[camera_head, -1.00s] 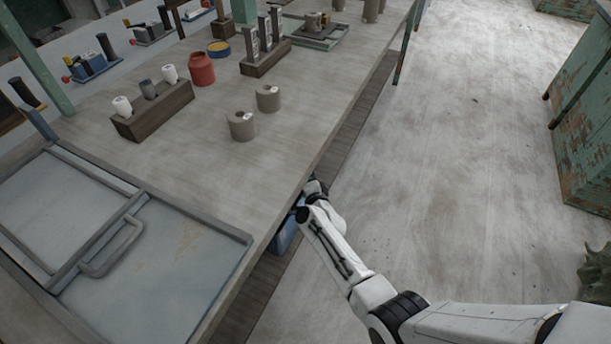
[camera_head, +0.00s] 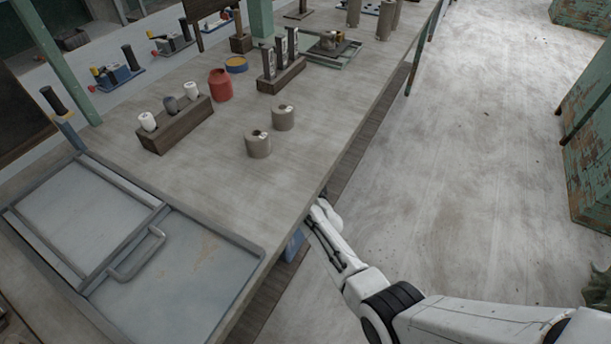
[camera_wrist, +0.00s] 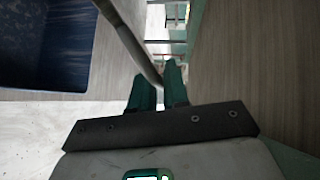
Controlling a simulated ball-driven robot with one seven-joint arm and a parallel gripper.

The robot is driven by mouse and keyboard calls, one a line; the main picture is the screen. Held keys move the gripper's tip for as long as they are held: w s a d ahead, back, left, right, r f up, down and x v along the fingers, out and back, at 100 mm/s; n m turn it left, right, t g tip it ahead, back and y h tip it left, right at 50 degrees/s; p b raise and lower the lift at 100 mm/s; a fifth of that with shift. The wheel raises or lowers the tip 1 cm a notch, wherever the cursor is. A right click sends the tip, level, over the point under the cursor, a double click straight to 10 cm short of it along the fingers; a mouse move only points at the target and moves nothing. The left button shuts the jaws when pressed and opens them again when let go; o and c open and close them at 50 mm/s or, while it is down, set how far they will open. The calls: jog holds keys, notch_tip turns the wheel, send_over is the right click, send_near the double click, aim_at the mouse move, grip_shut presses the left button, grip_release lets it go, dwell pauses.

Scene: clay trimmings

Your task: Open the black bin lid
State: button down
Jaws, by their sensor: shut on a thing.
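No black bin lid can be clearly made out in either view. In the wrist view my gripper (camera_wrist: 158,88) has its green fingers shut on a slim grey bar (camera_wrist: 128,38). The bar curves from the top edge down to the fingertips. A dark blue, open-looking box (camera_wrist: 45,48) fills the upper left, beside the bar. In the head view a small blue patch (camera_head: 293,244) shows below the workbench edge, beside my forearm. My gripper is hidden there under the workbench edge.
The workbench (camera_head: 205,165) holds a grey panel with a handle (camera_head: 138,255), two clay-coloured cylinders (camera_head: 258,144), a red jar (camera_head: 220,86) and a wooden rack (camera_head: 176,126). Open floor (camera_head: 460,150) lies to the right, with a green worn cabinet (camera_head: 590,140) beyond.

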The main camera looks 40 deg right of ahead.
jog(key=shift+w+r, duration=0.1)
jog(key=c, duration=1.3)
grip_release()
jog(key=shift+o, duration=0.2)
jog(key=p+v, duration=0.6)
jog(key=v, duration=0.4)
jog(key=shift+s, duration=0.4)
